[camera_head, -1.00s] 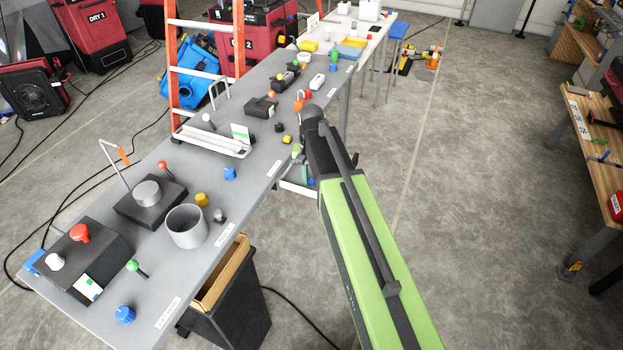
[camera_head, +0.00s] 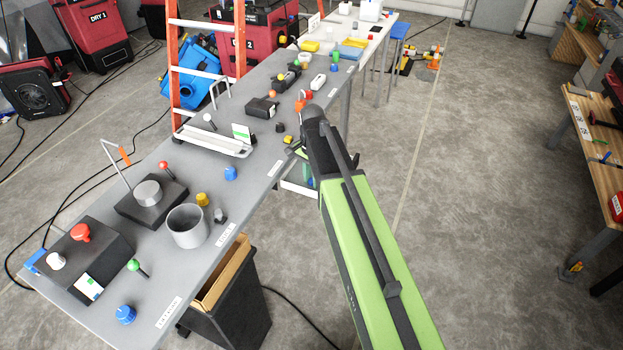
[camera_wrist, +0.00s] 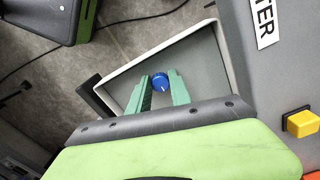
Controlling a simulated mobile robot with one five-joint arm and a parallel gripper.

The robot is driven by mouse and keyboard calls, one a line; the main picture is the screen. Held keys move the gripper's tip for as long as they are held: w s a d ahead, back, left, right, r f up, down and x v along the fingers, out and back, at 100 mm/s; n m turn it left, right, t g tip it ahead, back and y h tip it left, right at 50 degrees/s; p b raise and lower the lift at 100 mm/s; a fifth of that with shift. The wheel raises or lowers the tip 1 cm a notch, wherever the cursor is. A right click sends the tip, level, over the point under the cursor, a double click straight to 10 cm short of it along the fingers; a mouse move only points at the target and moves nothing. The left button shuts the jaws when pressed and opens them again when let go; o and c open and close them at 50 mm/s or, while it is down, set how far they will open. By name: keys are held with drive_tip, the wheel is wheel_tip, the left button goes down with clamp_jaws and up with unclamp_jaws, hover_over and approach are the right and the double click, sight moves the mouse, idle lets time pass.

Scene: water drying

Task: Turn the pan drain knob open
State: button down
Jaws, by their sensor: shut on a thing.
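The pan drain knob (camera_wrist: 161,82) is a round blue knob with a white mark on its face. It shows in the wrist view between the two green fingers of my gripper (camera_wrist: 160,78), which is shut on it. The knob sits over a grey pan (camera_wrist: 205,70) with a pale rim. In the head view, a bit of the pan (camera_head: 298,189) shows under the table's right edge, and my arm hides most of it.
A long grey table (camera_head: 190,267) runs along the left with knobs, a grey cup (camera_head: 187,226) and dark boxes. A yellow button (camera_wrist: 301,123) is near the pan in the wrist view. An orange ladder (camera_head: 172,70) stands behind the table. The floor to the right is open.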

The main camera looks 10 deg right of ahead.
sight(311, 181)
drive_tip(key=shift+a, duration=0.1)
drive_tip(key=c, duration=1.2)
unclamp_jaws()
wheel_tip(311, 181, up, 18)
drive_tip(key=p, duration=1.7)
drive_tip(key=shift+f, duration=0.25)
